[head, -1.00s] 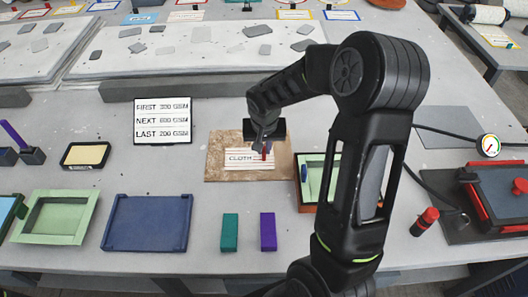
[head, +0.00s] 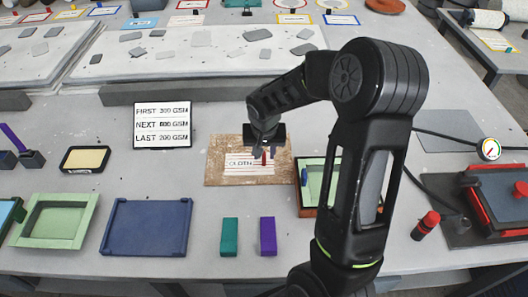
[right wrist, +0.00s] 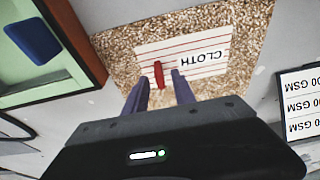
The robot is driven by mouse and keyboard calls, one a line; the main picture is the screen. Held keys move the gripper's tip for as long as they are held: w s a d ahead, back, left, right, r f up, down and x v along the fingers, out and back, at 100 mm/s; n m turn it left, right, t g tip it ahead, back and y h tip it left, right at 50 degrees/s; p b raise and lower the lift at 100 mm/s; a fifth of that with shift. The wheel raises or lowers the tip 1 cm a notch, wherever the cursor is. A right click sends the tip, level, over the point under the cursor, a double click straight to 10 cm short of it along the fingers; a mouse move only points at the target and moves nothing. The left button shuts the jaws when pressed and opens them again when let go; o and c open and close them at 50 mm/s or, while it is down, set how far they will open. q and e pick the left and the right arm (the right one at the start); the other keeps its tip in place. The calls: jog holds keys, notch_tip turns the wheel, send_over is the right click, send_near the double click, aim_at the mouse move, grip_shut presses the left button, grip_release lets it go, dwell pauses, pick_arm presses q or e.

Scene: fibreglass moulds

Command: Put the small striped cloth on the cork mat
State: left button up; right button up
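The small striped cloth (head: 239,171), white with red stripes and a CLOTH label, lies on the cork mat (head: 214,165). In the right wrist view the cloth (right wrist: 165,50) shows flat, inside the edges of the mat (right wrist: 255,22) that are in view. A red upright tab (right wrist: 158,75) stands on the cloth. My right gripper (right wrist: 161,80) is open, its two fingers apart on either side of the tab and not visibly touching it. In the head view the right gripper (head: 265,153) is over the cloth. My left gripper is not in view.
A green-lined tray (head: 313,176) stands just right of the mat, partly behind my right arm. A GSM sign (head: 162,125) stands at the mat's back left. Teal (head: 230,236) and purple (head: 268,235) blocks stand in front. The table between mat and blocks is clear.

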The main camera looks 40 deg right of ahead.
jog(key=shift+r, duration=0.25)
jog(key=p+v, duration=0.6)
jog(key=v, duration=0.5)
jog(key=shift+r, duration=0.35)
